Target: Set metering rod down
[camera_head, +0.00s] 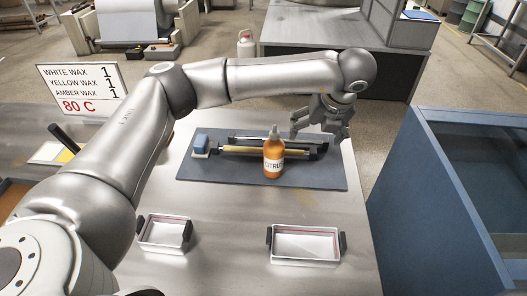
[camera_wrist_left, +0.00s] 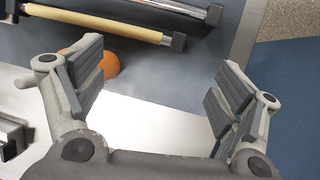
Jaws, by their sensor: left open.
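A metal metering rod (camera_head: 250,139) lies on the dark mat (camera_head: 322,178) in the head view, behind a yellowish rod (camera_head: 240,149) with dark end pieces. Both also show at the upper left of the left wrist view, the metal rod (camera_wrist_left: 178,6) and the yellowish rod (camera_wrist_left: 95,23). My left gripper (camera_head: 322,122) is above the mat near the rods' right ends. In the left wrist view its fingers (camera_wrist_left: 158,85) are spread wide, with nothing between them, and the rods lie beyond them. My right gripper is not in view.
An orange citrus bottle (camera_head: 273,160) stands in front of the rods and hides part of them. Two handled trays, left (camera_head: 165,247) and right (camera_head: 306,259), stand nearer. A blue bin (camera_head: 440,190) stands to the right.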

